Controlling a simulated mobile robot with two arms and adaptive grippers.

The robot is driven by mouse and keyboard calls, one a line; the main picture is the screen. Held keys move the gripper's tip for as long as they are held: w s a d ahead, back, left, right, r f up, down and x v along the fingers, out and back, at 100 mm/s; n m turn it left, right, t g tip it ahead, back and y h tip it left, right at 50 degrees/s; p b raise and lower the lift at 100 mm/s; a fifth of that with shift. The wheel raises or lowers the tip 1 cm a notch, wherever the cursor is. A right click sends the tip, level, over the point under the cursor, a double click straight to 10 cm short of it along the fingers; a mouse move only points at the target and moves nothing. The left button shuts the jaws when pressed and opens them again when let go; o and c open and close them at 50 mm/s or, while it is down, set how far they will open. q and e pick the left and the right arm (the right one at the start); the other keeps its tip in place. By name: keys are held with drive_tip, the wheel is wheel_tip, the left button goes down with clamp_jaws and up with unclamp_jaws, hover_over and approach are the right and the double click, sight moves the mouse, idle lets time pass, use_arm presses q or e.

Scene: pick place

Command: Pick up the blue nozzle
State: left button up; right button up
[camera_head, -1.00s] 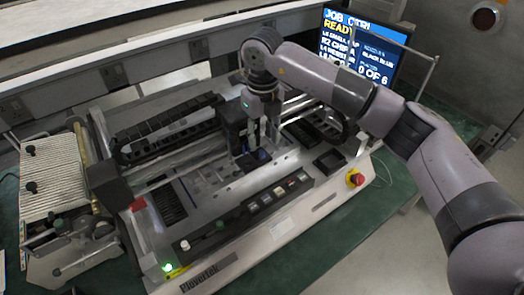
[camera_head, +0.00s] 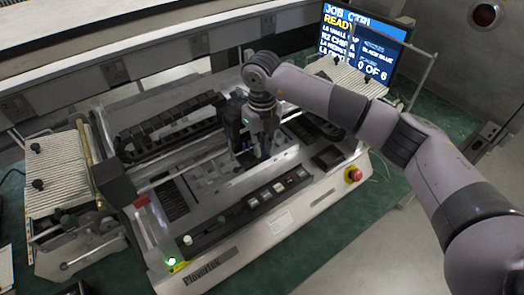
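My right gripper (camera_head: 261,146) points down over the middle of the pick-and-place machine (camera_head: 216,262). Its fingers are small and dark here, and I cannot tell whether they are open or shut. A small dark-blue patch (camera_head: 257,153) shows at the fingertips and may be the blue nozzle. I cannot tell whether the fingers touch it or hold it. My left gripper is not in view.
A screen (camera_head: 362,45) reading "READY" stands behind the machine. A red stop button (camera_head: 354,174) is at its right front, and a green light (camera_head: 171,262) at its left front. A ribbed feeder (camera_head: 55,172) stands at left. A dark square tray (camera_head: 327,158) lies right of the gripper.

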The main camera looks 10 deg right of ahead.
drive_tip(key=shift+c, duration=0.8)
drive_tip(key=shift+r, duration=0.1)
